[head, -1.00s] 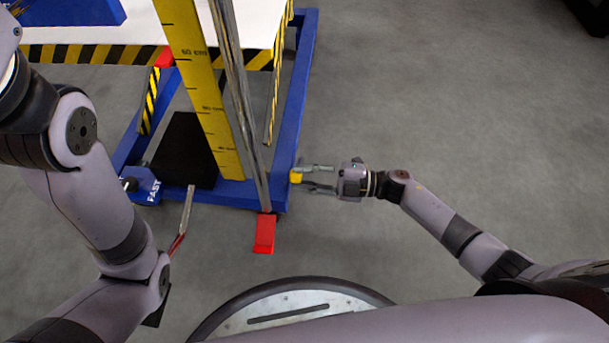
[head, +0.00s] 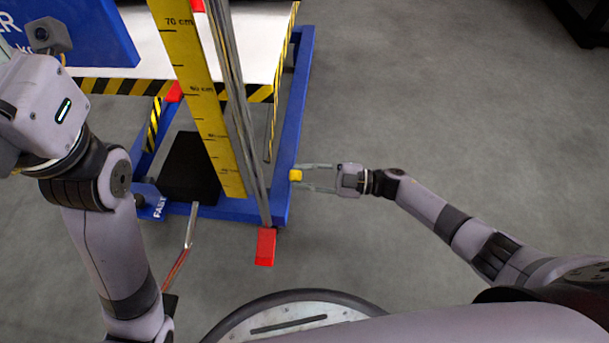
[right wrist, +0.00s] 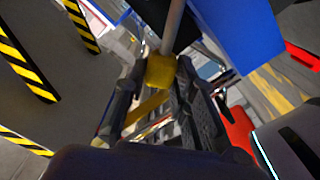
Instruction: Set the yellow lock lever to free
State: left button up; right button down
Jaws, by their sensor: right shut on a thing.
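The yellow lock lever (head: 295,175) sits at the right side of the blue lift-table frame (head: 293,120), low down near its front corner. My right gripper (head: 312,176) reaches it from the right, with one finger on each side of the yellow end. In the right wrist view the yellow block (right wrist: 160,70) lies between the fingertips of my right gripper (right wrist: 158,88), which is shut on it. A grey rod runs up from the block there. The lever's setting cannot be read. My left arm shows at the left; its gripper fingers are not in view.
A red foot pedal (head: 265,246) sticks out at the frame's front. A yellow height scale (head: 195,90) and metal posts stand just left of the lever. A black box (head: 190,165) sits inside the frame. The grey floor to the right is clear.

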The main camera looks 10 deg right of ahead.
jog(key=c, duration=1.3)
grip_release()
jog(key=v, duration=1.2)
jog(key=shift+r, duration=0.15)
